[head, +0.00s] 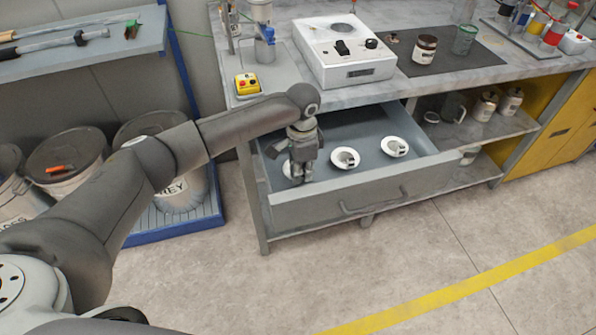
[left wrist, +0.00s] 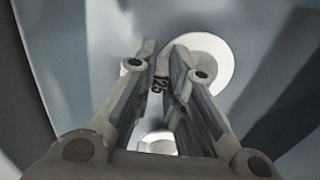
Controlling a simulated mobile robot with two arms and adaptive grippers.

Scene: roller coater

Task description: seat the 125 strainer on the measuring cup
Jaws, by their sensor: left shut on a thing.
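Three white round strainers with dark upright tabs lie in the open grey drawer (head: 318,211). The leftmost strainer (head: 288,170) is mostly hidden behind my left gripper (head: 297,177), which points down into the drawer. In the left wrist view the gripper (left wrist: 162,72) is shut on the tab marked 125 (left wrist: 160,84), with a white disc (left wrist: 212,58) beyond the fingertips. The middle strainer (head: 345,158) and right strainer (head: 395,146) stand free; their numbers are too small to read. A clear glass vessel (head: 465,39) stands on the counter; I cannot tell whether it is the measuring cup. My right gripper is out of view.
A white machine (head: 343,52), a brown jar (head: 424,48) and a yellow button box (head: 247,84) stand on the counter above the drawer. More jars (head: 485,106) are on the lower shelf. The floor in front is clear.

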